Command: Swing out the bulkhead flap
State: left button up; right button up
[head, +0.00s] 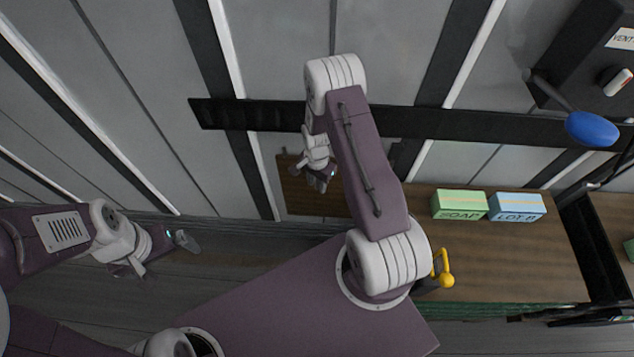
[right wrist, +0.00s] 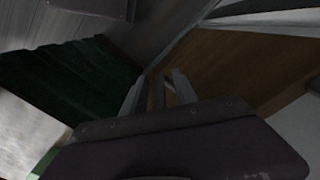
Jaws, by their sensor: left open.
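I cannot tell for sure which part is the bulkhead flap. A dark panel with a VENT label (head: 618,38) and a pale knob (head: 616,81) is at the upper right of the head view. A rod with a blue knob (head: 592,129) juts out below it. My right gripper (head: 320,180) is left of these, near the left end of the brown board. In the right wrist view its fingers (right wrist: 156,92) stand apart with a brown strip between them; whether they touch it is unclear. My left gripper (head: 165,256) is open and empty at the lower left.
A brown board (head: 515,260) carries a green SOAP box (head: 459,204) and a blue box (head: 516,206). A yellow handle (head: 443,268) shows beside my right arm. A black rail (head: 480,124) crosses the pale wall. Dark green ribbed material (right wrist: 85,90) fills the wrist view's left.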

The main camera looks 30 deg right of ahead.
jog(key=shift+w, duration=0.1)
grip_shut()
dwell(1.3)
